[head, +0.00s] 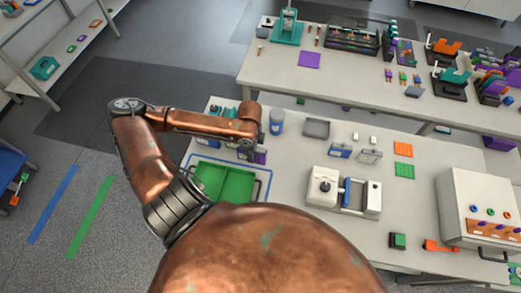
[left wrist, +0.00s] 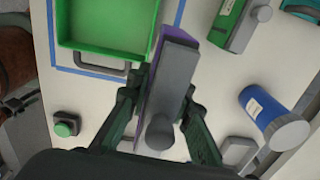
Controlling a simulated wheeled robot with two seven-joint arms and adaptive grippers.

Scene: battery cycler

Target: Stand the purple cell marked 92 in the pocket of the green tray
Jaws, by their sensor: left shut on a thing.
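The green tray (head: 207,186) lies on the near table inside a blue outline. Its floor looks empty, and it also shows at the upper left of the left wrist view (left wrist: 112,48). My left gripper (left wrist: 165,112) is shut on the purple cell (left wrist: 150,72), which has a grey top with a round grey knob. The purple cell also shows in the head view (head: 260,156), just beyond the tray's far right corner and partly behind my arm. Its number cannot be read. My left gripper (head: 248,146) is mostly hidden there by the wrist. My right gripper is not in view.
A blue cylinder (left wrist: 271,116) and a green cell-like block (left wrist: 232,22) stand near the held cell. A green button box (left wrist: 66,124) lies near the tray. A white machine (head: 325,188) stands to the tray's right. A metal handle runs along the tray's side.

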